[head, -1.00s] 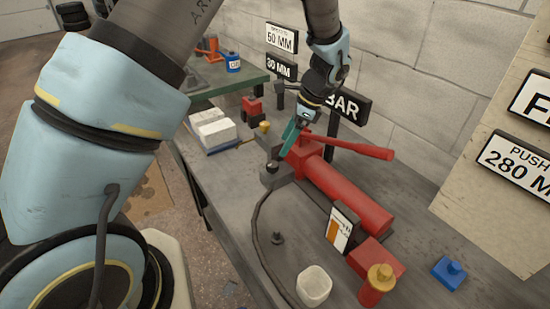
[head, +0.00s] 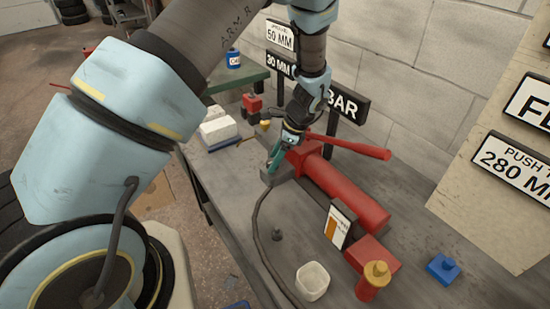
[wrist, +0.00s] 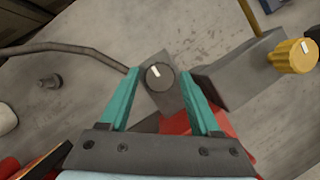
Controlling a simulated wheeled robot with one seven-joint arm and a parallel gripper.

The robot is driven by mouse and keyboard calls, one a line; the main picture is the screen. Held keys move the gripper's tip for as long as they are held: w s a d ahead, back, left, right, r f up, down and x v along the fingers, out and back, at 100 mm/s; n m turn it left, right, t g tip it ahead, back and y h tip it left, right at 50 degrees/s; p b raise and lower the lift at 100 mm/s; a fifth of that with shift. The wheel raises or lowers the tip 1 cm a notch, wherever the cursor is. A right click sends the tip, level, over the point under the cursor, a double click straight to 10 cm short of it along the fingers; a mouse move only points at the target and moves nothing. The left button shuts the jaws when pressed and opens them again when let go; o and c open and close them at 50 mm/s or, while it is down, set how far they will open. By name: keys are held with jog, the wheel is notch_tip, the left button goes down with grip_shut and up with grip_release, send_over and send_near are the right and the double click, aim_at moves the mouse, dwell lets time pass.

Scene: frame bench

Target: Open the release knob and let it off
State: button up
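A dark round knob (wrist: 160,76) with a white mark sits on a grey block (wrist: 172,102) at the end of the red hand pump (head: 345,195). My gripper (wrist: 159,72) is open, with one teal finger on each side of the knob. Gaps show between fingers and knob in the wrist view; whether the tips are down to its height I cannot tell. In the head view my gripper (head: 271,168) hides the knob. A second, yellow knob (wrist: 292,56) with a white mark stands on a grey body to the right in the wrist view.
The red pump lever (head: 350,147) reaches right just behind my gripper. A black hose (head: 256,225) runs from the block along the bench. A white cup (head: 312,281), a dark fitting (head: 277,234) and a gold-topped red cylinder (head: 374,283) stand nearer. Signs stand behind.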

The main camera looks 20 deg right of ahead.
grip_shut()
